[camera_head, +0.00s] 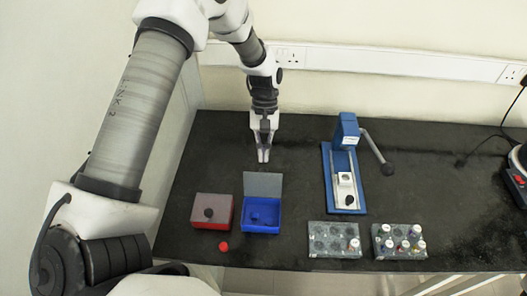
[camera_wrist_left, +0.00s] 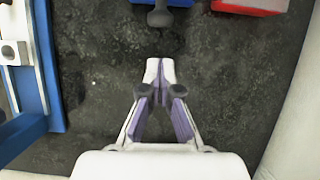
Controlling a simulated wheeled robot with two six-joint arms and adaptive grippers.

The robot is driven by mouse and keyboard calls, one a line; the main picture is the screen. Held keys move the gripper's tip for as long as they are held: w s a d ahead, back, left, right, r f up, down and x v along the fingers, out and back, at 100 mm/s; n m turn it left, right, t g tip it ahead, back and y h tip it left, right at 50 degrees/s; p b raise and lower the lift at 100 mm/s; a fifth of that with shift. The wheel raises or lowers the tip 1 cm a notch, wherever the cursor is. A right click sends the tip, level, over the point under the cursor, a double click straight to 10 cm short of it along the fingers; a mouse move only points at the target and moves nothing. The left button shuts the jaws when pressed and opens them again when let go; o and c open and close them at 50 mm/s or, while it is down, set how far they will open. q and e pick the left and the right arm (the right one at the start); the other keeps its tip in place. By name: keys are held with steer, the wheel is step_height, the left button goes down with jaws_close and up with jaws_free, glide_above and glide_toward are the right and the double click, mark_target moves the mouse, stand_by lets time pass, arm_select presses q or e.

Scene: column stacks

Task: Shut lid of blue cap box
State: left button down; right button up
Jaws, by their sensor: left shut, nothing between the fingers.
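The blue cap box (camera_head: 261,228) stands on the dark bench with its grey lid (camera_head: 263,185) raised upright at its back edge. A small blue piece shows inside the box. My left gripper (camera_head: 263,158) is shut and empty, pointing down just behind the raised lid and apart from it. In the left wrist view the shut fingertips (camera_wrist_left: 160,64) are over bare bench, and a dark knob (camera_wrist_left: 160,17) shows at the top by a blue edge of the box (camera_wrist_left: 178,3). My right gripper is not in view.
A red box (camera_head: 226,213) with its grey lid (camera_head: 212,204) down stands left of the blue box, with a red cap (camera_head: 223,246) in front. A blue press (camera_head: 345,180) with a lever stands to the right.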

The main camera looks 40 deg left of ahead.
mark_target(263, 182)
arm_select(q)
steer(key=shift+s+d+r, duration=0.2)
steer(key=shift+s+d, duration=0.2)
steer(key=shift+s, duration=0.15)
steer(key=shift+s+d+r, duration=0.2)
steer(key=shift+s+d, duration=0.15)
steer(key=shift+s, duration=0.2)
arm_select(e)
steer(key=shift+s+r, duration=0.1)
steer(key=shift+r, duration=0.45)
arm_select(q)
steer(key=shift+p, duration=0.3)
